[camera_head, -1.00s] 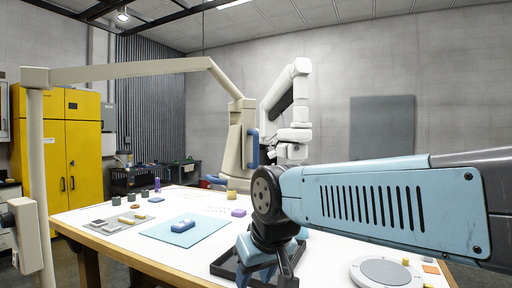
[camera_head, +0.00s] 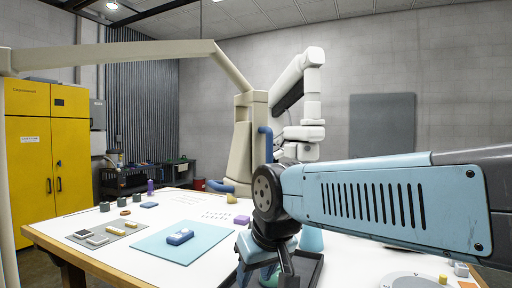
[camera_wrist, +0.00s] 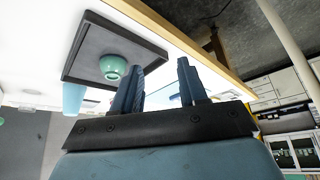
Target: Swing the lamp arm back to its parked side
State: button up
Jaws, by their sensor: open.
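The beige lamp arm (camera_head: 110,58) stretches across the upper left of the head view from a post (camera_head: 5,190) at the left edge. It bends down at its right end to a beige lamp head (camera_head: 242,150) over the far part of the table. A blue handle (camera_head: 265,143) is on the head's right side.
A white table (camera_head: 80,205) holds a blue mat (camera_head: 160,250), a grey tray (camera_head: 84,241) and several small pieces. A dark tray (camera_wrist: 150,50) with a green bowl (camera_wrist: 113,67) is by my gripper. A white robot arm (camera_head: 308,100) stands behind. A yellow cabinet (camera_head: 35,150) is left.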

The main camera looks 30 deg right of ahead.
jog(key=shift+o, duration=0.2)
jog(key=shift+o, duration=0.6)
jog(key=shift+w+r, duration=0.15)
jog(key=shift+r, duration=0.05)
jog(key=w+d+r+m, duration=0.1)
jog(key=w+d+r, duration=0.55)
jog(key=r, duration=0.45)
jog(key=w+d+r+g, duration=0.1)
jog(key=w+d+r, duration=0.5)
jog(key=r, duration=0.5)
jog(key=w+d+r+m, duration=0.1)
jog(key=w+d+r, duration=0.4)
jog(key=w+r, duration=0.5)
send_over(269, 163)
jog(key=w, duration=0.1)
jog(key=shift+h, duration=0.3)
jog(key=f, duration=1)
jog(key=shift+d+f, duration=0.15)
jog(key=shift+d, duration=0.2)
grip_shut()
